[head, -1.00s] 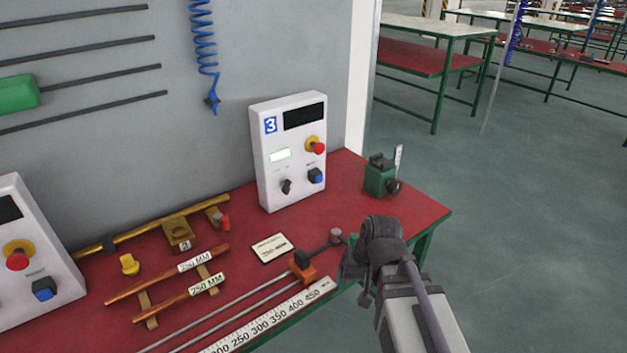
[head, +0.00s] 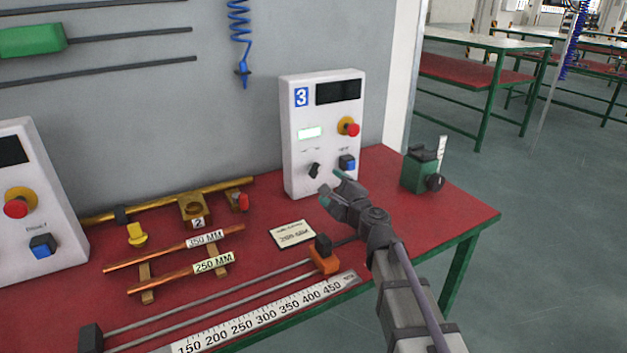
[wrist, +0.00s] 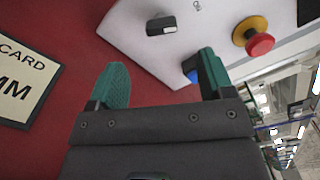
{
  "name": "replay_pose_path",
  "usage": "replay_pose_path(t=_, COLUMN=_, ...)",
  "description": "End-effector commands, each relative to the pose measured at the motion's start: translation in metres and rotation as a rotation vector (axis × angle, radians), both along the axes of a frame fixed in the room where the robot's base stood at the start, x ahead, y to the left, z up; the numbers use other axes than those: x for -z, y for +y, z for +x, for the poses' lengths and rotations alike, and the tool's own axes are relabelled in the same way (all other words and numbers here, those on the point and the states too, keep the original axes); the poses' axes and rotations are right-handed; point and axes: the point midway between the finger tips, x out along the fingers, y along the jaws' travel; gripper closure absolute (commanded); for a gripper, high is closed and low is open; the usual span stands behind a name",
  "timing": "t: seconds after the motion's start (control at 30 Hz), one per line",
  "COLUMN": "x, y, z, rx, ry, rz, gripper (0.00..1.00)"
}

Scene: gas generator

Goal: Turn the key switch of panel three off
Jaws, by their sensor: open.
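Panel three (head: 298,150) is a white upright box marked with a blue 3, with a lit pale display, standing on the red bench. Its black key switch (head: 314,170) is at the lower left of its face, tilted off vertical. In the wrist view the key switch (wrist: 161,25) shows ahead, beyond the fingertips and nearer the right finger than the left. My gripper (head: 334,186) is open and empty, in front of the panel's lower part, apart from the key switch. Its green-padded fingers show in the wrist view (wrist: 160,78).
A blue button (head: 347,162) and a red emergency knob (head: 352,129) sit right of the key switch. A green device (head: 418,172) stands right of the panel. A card (head: 292,235), copper pipes (head: 165,247) and a ruler (head: 262,315) lie to the left and front.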

Motion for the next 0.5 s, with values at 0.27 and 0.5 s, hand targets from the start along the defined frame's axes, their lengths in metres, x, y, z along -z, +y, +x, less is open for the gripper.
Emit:
replay_pose_path(t=0.27, x=-0.001, y=0.016, z=0.026, rx=-0.002, ry=-0.002, rz=-0.005, gripper=0.26)
replay_pose_path(t=0.5, x=-0.001, y=0.048, z=0.074, rx=-0.003, ry=-0.002, rz=-0.006, gripper=0.26)
